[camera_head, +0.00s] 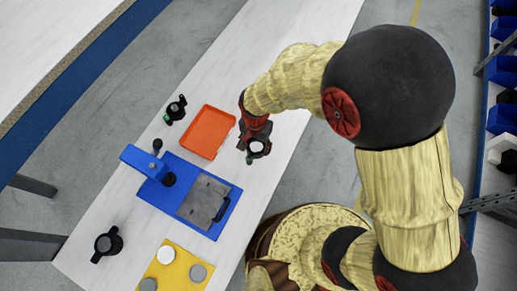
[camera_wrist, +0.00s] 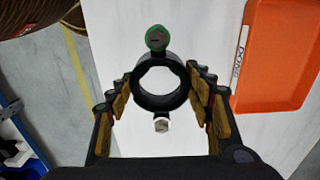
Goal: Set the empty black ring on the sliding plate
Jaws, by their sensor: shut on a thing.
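My gripper (camera_wrist: 160,100) is shut on a black ring (camera_wrist: 136,97), with one finger on each side of it. The ring has a green-rimmed knob at its top and a silver bolt head at its bottom in the wrist view. Its middle is open, and a pale surface shows through it. In the head view the ring (camera_head: 257,149) is over the table, right of the orange tray. The grey sliding plate (camera_head: 203,198) with a dark handle lies on the blue base of a press, down and left of my gripper. The plate looks bare.
The orange tray (camera_head: 207,131) looks empty. The blue press arm (camera_head: 145,162) stands left of the plate. Other black ring-like parts stand at the upper left (camera_head: 176,108) and lower left (camera_head: 107,243). A yellow board (camera_head: 175,284) holds pale and grey discs.

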